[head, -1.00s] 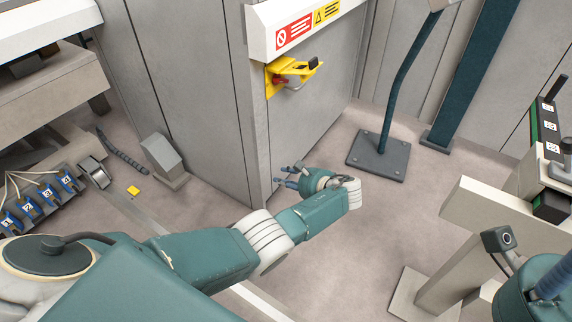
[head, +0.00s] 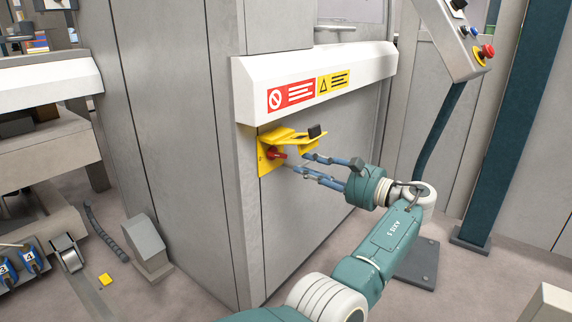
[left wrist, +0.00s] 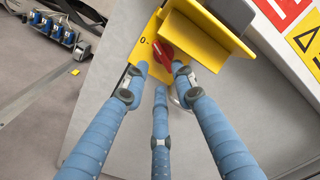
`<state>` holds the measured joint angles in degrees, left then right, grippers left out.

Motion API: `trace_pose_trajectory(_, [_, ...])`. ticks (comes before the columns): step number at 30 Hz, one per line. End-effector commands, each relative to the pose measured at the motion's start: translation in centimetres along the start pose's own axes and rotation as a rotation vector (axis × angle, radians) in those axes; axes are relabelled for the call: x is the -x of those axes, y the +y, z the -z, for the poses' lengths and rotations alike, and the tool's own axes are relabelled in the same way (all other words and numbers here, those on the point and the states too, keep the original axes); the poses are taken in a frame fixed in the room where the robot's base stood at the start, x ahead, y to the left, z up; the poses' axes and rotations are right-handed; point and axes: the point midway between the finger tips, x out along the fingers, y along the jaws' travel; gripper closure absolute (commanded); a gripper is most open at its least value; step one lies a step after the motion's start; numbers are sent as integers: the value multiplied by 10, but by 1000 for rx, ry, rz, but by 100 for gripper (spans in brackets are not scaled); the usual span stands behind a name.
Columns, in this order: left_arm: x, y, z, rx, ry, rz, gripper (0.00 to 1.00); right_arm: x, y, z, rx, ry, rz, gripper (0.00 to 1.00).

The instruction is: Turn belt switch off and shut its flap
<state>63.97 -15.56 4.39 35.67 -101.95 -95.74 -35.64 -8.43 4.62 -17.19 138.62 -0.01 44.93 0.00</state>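The belt switch has a red knob (head: 277,154) on a yellow plate (head: 264,167) near the machine's corner. Its yellow flap (head: 292,138) is open, sticking out above the knob, with a black tab (head: 315,131) at its outer end. My left gripper (head: 297,162) is just in front of the knob, below the flap, with its fingers apart. In the left wrist view, the red knob (left wrist: 164,54) shows beyond and between the spread fingertips (left wrist: 160,70), partly under the flap (left wrist: 207,38). A "0" mark shows on the plate. Contact with the knob cannot be told. My right gripper is not in view.
A white ledge with red and yellow warning labels (head: 306,92) overhangs the switch. A control box with a red button (head: 487,51) stands on a post at right. A grey pedal-like box (head: 147,244) sits on the floor at left.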

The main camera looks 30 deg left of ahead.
Motion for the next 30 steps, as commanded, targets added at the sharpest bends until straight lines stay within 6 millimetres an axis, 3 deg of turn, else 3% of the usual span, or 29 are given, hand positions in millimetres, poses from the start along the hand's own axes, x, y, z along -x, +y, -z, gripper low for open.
trace_pose_trajectory(6, [-44, 4, 1, 0, -2, -2, 73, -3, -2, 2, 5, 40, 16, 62])
trace_pose_trajectory(12, [-72, 3, 1, -1, 0, -1, 73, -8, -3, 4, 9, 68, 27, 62])
trace_pose_trajectory(25, [-83, 1, 1, -2, 2, 0, 73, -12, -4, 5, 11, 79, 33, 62])
trace_pose_trajectory(30, [-83, 1, 1, -2, 2, 0, 100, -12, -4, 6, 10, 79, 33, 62])
